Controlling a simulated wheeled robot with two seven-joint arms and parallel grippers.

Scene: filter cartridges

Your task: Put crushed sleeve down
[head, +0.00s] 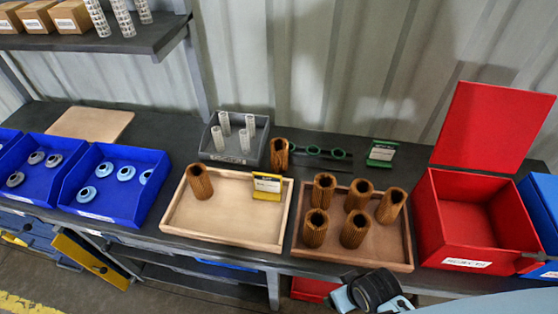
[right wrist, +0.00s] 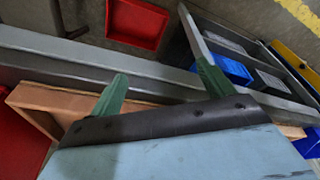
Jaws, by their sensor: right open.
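Brown pleated sleeves stand upright on the bench in the head view. One sleeve (head: 199,181) is in the pale wooden tray (head: 215,232), with a yellow-edged card (head: 267,186). Another sleeve (head: 279,153) stands behind the trays, beside the grey bin. Several more, such as this sleeve (head: 315,227), stand in the darker wooden tray (head: 385,257). I cannot tell which sleeve is crushed. In the right wrist view my right gripper (right wrist: 162,82) has its green fingers apart with nothing between them. My right arm shows at the bottom of the head view. My left gripper is not in view.
An open red box (head: 440,225) stands right of the darker tray. The grey bin (head: 262,142) holds several clear tubes. Blue bins (head: 95,207) stand at the left. A green ring tool (head: 315,151) and a green-edged card (head: 382,152) lie at the back.

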